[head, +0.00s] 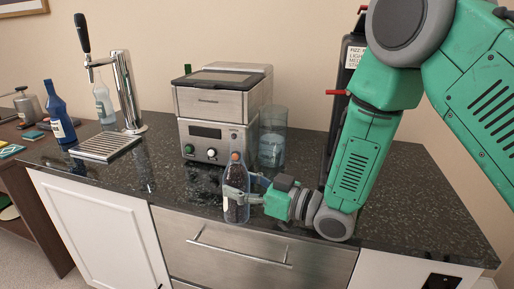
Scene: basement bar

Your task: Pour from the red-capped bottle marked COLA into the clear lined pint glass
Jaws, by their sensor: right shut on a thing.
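The bottle (236,205) is clear with dark contents and an orange-red cap (236,157). It is upright at the front edge of the dark counter. I cannot read its label, and cannot tell if its base touches the counter. My right gripper (241,191) is shut around its middle from the right. A tall clear glass (272,138) stands upright behind it and to the right, beside the steel machine. Its lower part looks bluish; I cannot make out lines on it. My left gripper is not in view.
The steel machine (215,108) stands behind the bottle. A beer tap (127,92) with a drip tray (106,146), a blue bottle (59,113) and a pale bottle (103,99) stand left. A dark red-handled unit (350,56) is partly behind my right arm. The counter (400,215) is clear at front right.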

